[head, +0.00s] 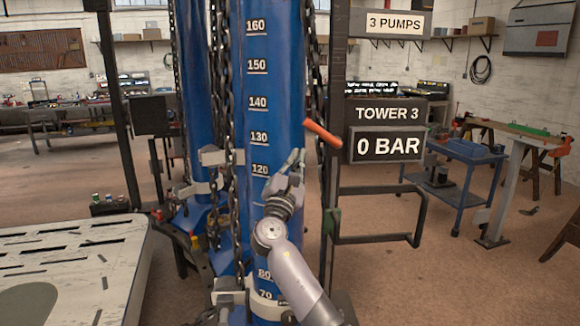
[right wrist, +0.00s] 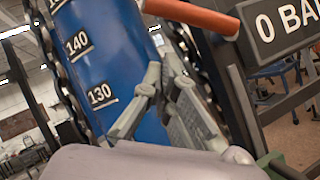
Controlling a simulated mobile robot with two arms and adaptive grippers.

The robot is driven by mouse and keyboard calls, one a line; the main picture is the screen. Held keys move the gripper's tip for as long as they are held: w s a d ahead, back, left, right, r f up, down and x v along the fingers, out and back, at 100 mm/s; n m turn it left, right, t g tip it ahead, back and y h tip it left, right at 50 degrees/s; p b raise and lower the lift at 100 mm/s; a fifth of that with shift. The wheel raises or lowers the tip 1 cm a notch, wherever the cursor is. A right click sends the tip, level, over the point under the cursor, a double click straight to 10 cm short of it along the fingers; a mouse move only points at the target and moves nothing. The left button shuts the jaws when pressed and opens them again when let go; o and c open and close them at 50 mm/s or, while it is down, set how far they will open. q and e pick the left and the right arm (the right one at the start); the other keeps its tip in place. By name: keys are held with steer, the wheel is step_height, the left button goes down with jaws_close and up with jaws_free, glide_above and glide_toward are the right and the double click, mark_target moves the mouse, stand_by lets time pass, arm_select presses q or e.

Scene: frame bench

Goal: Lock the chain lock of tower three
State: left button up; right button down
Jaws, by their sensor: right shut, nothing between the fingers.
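Tower three is the blue cylinder (head: 268,60) with white height marks, beside the TOWER 3 sign (head: 387,113) and a display reading 0 BAR (head: 388,146). A dark chain (head: 228,100) hangs along its left side, past a light grey bracket (head: 222,157) near the 120 mark. I cannot tell which part is the chain lock. An orange-red handle (head: 322,133) sticks out at the tower's right; it also shows in the right wrist view (right wrist: 190,15). My right gripper (head: 292,160) is shut and empty in front of the tower, below and left of the handle. My left gripper is out of view.
A dark upright post and black rail frame (head: 385,240) stand right of the tower. A pale platform (head: 75,265) is at the lower left.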

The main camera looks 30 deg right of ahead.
mark_target(321, 131)
steer(key=d+r+p, duration=0.2)
steer(key=r, duration=0.1)
steer(key=shift+s+d+r, duration=0.15)
steer(key=shift+d, duration=0.05)
stand_by(0.3)
